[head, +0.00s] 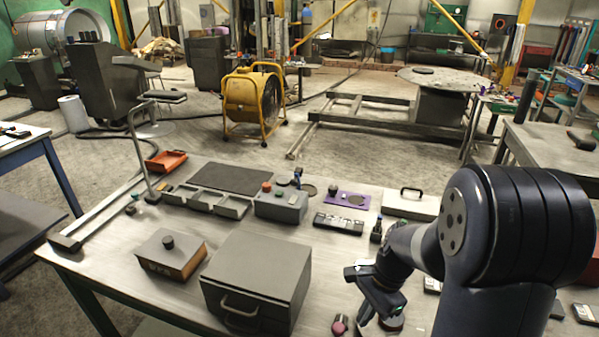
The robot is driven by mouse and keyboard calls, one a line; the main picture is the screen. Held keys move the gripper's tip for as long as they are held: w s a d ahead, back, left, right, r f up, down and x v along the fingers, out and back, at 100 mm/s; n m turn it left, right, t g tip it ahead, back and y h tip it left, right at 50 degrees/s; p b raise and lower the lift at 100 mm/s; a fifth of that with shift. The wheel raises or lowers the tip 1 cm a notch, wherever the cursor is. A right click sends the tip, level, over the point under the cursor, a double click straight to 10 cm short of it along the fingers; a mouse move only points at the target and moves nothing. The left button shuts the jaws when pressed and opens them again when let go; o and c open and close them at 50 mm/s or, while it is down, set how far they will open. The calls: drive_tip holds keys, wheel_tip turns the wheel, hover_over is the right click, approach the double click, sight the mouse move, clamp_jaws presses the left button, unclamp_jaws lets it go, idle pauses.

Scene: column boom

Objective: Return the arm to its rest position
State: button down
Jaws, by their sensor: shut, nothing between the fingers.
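My arm (520,225) rises at the right of the head view, large and dark, and bends down to the left. My gripper (378,308) hangs low over the front right part of the grey worktable (150,290). It is shut, with nothing seen held in it. The fingertips are small and dark, partly lost against the objects below. A small pink-topped item (340,325) lies just left of the gripper on the table. I cannot tell the exact gap between the gripper and the tabletop.
A grey case with a handle (258,282) and a box with a black knob (162,255) stand left of the gripper. Behind are a control box with buttons (281,206), a purple plate (347,199) and a pale case (410,205). A bent metal rod stand (140,160) rises at the left.

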drive_tip(key=n, duration=0.1)
drive_tip(key=w+n, duration=0.1)
drive_tip(key=n+g, duration=0.1)
drive_tip(key=shift+w+d+n+b, duration=0.25)
drive_tip(key=shift+n+b, duration=0.05)
idle(0.3)
